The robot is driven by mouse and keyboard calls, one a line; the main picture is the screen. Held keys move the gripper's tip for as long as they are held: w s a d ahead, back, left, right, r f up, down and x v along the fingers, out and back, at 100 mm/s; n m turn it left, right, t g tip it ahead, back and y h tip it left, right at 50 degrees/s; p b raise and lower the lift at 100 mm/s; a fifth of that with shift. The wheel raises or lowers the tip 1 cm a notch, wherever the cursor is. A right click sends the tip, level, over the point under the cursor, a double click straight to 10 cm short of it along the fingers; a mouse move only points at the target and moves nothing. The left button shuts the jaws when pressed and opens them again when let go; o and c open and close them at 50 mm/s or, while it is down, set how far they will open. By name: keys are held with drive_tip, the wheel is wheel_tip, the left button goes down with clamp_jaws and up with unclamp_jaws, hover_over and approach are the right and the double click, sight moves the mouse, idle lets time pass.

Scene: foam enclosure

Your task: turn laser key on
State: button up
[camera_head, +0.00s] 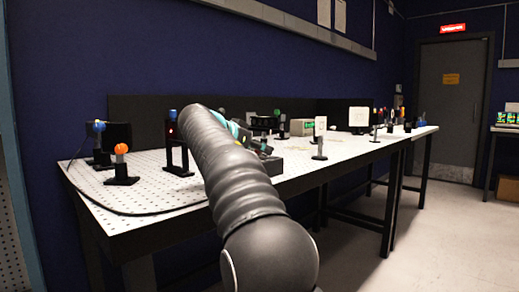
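My dark grey arm reaches from the bottom of the picture over the perforated optical table (150,205). My gripper (266,152) is at its far end, low over the table, and is partly hidden by my arm. I cannot tell whether its fingers are open or shut. No laser key can be made out. A small beige box with a green display (302,127) stands beyond my gripper. A dark post mount (176,148) with a red light and a blue top stands to the left of my arm.
An orange-topped post (121,163) and a blue-topped mount (99,147) stand at the left, with a black cable along the table edge. A white square plate on a post (320,138) stands right of my gripper. Open floor (430,235) lies at the right.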

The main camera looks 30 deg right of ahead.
drive_tip(key=shift+a+r, duration=0.1)
drive_tip(key=v, duration=1.1)
drive_tip(key=shift+a, duration=0.45)
drive_tip(key=shift+s, duration=0.15)
